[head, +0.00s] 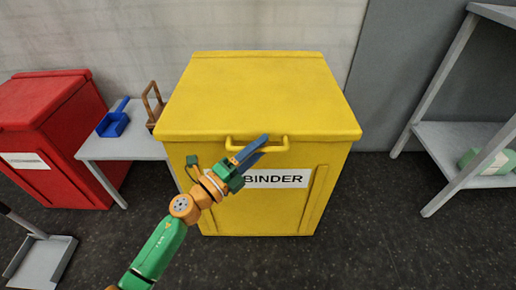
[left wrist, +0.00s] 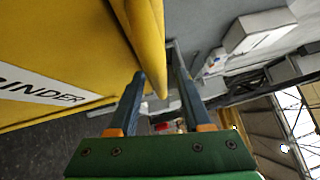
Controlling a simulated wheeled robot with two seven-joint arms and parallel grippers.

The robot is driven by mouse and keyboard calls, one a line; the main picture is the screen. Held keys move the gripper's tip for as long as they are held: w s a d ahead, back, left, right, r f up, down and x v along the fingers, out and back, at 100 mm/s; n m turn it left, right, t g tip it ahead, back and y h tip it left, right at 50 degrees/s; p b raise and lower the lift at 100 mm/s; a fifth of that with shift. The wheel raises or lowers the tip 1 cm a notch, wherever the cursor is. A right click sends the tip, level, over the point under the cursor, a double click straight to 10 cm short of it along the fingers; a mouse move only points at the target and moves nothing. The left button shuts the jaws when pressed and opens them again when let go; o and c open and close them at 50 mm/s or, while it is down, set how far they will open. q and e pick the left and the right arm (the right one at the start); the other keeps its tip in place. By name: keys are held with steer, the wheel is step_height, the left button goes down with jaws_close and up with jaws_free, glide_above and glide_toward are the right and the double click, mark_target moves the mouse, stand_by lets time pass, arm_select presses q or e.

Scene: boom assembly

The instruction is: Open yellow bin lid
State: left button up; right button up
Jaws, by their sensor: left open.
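The yellow bin (head: 220,205) stands in the middle of the head view with its flat yellow lid (head: 255,95) shut. A bar handle (head: 285,144) runs along the lid's front edge. A white label (head: 290,179) reading BINDER is on the bin's front, partly hidden by my gripper. My left gripper (head: 258,147) is open, with its blue fingers overlapping the handle in the head view. In the left wrist view, a yellow part of the lid edge or handle (left wrist: 148,40) reaches between the open fingers (left wrist: 160,90). I cannot tell whether they touch it.
A grey table (head: 125,146) with a blue dustpan (head: 112,123) and a brown wooden carrier (head: 154,105) stands left of the bin. A red bin (head: 45,120) is farther left. A grey shelf (head: 460,140) stands at the right. The dark floor right of the bin is clear.

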arm_select(q)
jaws_close()
stand_by(1.4)
